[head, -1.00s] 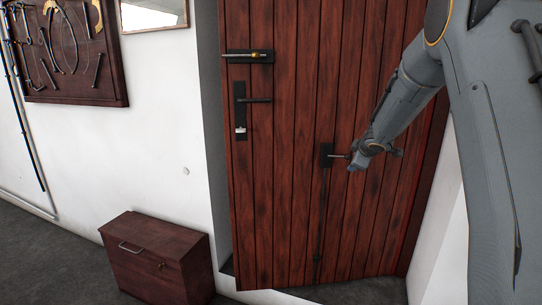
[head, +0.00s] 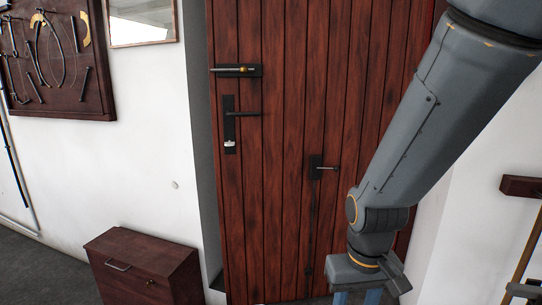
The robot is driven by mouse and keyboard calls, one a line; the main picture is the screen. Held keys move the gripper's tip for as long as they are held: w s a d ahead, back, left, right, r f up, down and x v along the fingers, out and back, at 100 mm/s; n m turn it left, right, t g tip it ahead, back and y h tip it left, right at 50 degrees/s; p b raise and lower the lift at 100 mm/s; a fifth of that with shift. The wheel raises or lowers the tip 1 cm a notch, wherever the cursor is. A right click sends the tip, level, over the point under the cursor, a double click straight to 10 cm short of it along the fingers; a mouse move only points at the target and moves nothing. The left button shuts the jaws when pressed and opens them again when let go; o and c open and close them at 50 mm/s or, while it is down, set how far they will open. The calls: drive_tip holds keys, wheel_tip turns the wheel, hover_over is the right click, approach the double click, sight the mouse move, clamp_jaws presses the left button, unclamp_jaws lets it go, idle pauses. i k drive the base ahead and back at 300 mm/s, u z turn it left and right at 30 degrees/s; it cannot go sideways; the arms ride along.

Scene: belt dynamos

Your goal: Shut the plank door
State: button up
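The red-brown plank door (head: 285,210) fills the middle of the head view. Its left edge stands in front of the dark door recess (head: 199,150), and the frames do not clearly show how far it is from shut. It bears a bolt (head: 236,70) at the top left, a black lever handle (head: 240,113) below that, and a smaller handle on a plate (head: 318,168) near the middle. My gripper (head: 358,296) points down at the bottom edge, in front of the door's lower right. Its fingertips are cut off, and it appears clear of the handles.
A dark wooden box (head: 145,265) stands on the floor against the white wall, left of the doorway. A tool board (head: 60,98) and a framed panel (head: 143,22) hang above. A wooden bracket (head: 522,187) juts out at the far right.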

sight(330, 79)
drive_tip(key=u, duration=0.45)
drive_tip(key=k, duration=1.1)
drive_tip(key=u, duration=1.4)
drive_tip(key=i, duration=1.15)
drive_tip(key=z, duration=0.55)
drive_tip(key=i, duration=0.6)
drive_tip(key=z, duration=1)
drive_tip(key=i, duration=0.35)
drive_tip(key=z, duration=0.45)
